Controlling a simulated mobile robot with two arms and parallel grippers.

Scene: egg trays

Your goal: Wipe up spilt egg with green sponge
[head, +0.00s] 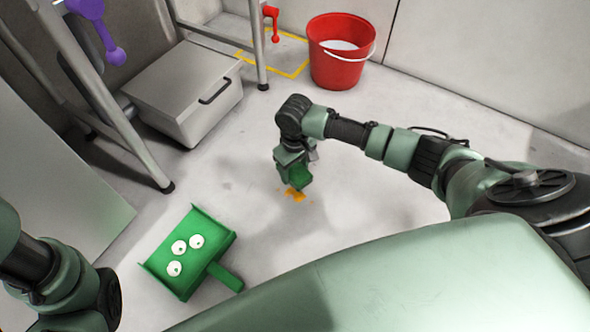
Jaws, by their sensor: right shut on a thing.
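The spilt egg (293,194) is a small orange-yellow patch with specks on the pale floor, near the middle of the head view. My right gripper (297,172) points down just above it. It is shut on the green sponge (301,178), which is partly hidden by the jaws. The sponge's lower edge is close over the spill; I cannot tell whether it touches. My left arm shows at the lower left, but its gripper is out of the picture.
A green dustpan (222,245) with three white, egg-like pieces (179,247) lies at the lower left. A red bucket (336,72) with pale contents stands at the back. A grey case (180,88) and metal frame legs (257,45) stand at the left. The floor right of the dustpan is clear.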

